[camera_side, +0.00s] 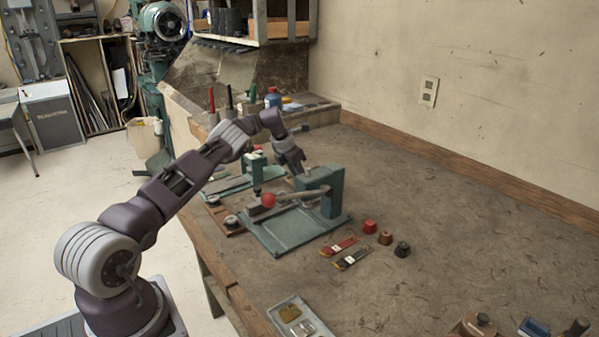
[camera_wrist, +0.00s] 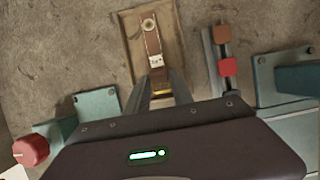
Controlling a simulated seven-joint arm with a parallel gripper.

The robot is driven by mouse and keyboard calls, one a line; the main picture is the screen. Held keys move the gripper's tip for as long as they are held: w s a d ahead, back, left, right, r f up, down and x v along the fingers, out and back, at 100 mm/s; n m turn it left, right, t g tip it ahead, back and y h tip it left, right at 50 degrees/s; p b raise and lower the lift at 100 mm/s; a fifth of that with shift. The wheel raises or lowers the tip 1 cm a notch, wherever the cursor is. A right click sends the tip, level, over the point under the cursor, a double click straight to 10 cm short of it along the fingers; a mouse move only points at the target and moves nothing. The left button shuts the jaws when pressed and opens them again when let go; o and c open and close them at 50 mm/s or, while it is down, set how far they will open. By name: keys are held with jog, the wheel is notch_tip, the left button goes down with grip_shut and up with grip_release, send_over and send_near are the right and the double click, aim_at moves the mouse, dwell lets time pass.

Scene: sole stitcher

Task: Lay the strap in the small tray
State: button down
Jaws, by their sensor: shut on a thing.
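I cannot tell whether the strap touches the tray floor. In the side view my gripper (camera_side: 299,168) is low behind the green press, and the held strap and the tray under it are hidden there.
The green press (camera_side: 333,192) with its red-knobbed lever (camera_side: 268,200) stands close to my gripper. A red strap (camera_side: 339,246) and a dark strap (camera_side: 353,257) lie in front, beside small blocks (camera_side: 370,227). A grey tray (camera_side: 275,312) holds metal pieces. The table at right is mostly clear.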

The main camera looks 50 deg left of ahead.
jog(key=shift+f, duration=0.1)
jog(key=c, duration=1.1)
grip_release()
